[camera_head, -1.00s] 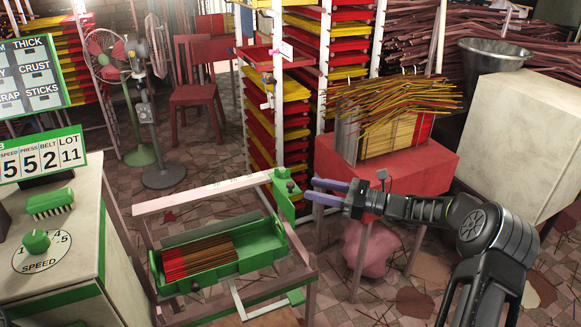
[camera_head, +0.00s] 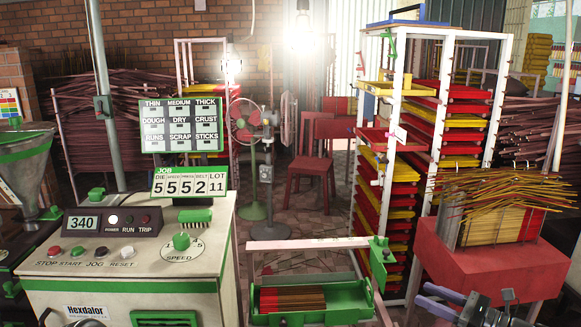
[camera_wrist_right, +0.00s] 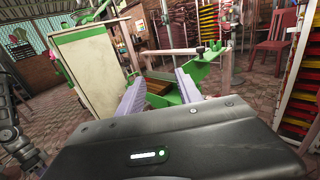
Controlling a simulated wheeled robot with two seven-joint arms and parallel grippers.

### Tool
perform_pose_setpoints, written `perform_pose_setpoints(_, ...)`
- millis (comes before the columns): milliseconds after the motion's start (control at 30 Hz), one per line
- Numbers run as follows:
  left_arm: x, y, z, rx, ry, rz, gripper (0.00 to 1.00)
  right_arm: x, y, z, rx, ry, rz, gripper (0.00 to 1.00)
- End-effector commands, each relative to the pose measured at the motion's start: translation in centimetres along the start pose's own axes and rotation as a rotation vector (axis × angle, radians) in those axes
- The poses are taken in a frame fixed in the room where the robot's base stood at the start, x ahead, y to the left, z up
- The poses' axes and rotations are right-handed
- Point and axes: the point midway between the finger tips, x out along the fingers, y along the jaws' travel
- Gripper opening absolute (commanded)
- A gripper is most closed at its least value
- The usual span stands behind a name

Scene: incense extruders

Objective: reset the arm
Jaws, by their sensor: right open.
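My right gripper (camera_head: 420,295) is low at the right of the head view, its pale purple fingers pointing left. In the right wrist view the two fingers (camera_wrist_right: 158,78) stand apart with nothing between them, and a green tray (camera_wrist_right: 196,70) shows beyond them. In the head view this green tray (camera_head: 340,316) holds dark red and brown sticks and lies left of the gripper, apart from it. My left gripper is not in view. A dark jointed arm part shows at the left edge of the right wrist view.
A red stand (camera_head: 470,262) carrying a stick bundle (camera_head: 505,205) is close behind the right gripper. A white-framed rack (camera_head: 430,120) stands behind. The control cabinet (camera_head: 130,255) is at the left. A red chair (camera_head: 318,170) stands on the open floor behind.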

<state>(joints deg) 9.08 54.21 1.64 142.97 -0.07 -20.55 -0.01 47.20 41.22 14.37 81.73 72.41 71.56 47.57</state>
Motion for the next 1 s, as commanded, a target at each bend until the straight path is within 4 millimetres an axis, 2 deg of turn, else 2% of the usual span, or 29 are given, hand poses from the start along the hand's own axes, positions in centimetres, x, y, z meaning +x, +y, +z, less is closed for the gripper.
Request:
perform_pose_setpoints(67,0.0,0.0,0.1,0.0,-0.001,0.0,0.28,0.0,0.0,0.0,-0.008,0.0,0.0,0.42)
perform_pose_setpoints(167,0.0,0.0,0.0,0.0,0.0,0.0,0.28,0.0,-0.8,-1.1,-0.067,0.046,-0.032,0.42)
perform_pose_setpoints(367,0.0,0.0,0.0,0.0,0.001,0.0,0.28,-0.2,-1.2,-4.7,-0.15,0.175,-0.059,0.42)
perform_pose_setpoints(467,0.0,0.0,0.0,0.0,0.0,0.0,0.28,-0.4,-0.9,-7.1,-0.189,0.253,-0.06,0.42)
perform_pose_setpoints(667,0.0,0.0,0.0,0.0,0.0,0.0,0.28,-1.4,1.1,-14.1,-0.283,0.461,-0.023,0.42)
perform_pose_setpoints(767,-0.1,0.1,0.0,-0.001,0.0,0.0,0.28,-1.9,3.2,-18.3,-0.354,0.589,0.035,0.42)
perform_pose_setpoints(867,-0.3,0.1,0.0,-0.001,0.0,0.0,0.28,-2.6,7.0,-23.6,-0.469,0.743,0.152,0.42)
perform_pose_setpoints(900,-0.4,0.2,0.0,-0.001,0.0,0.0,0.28,-3.0,9.2,-25.9,-0.536,0.809,0.224,0.42)
perform_pose_setpoints(967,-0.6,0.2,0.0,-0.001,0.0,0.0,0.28,-3.5,12.9,-29.1,-0.669,0.902,0.36,0.42)
perform_pose_setpoints(1000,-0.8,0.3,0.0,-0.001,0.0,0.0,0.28,-3.9,15.7,-31.0,-0.774,0.95,0.465,0.42)
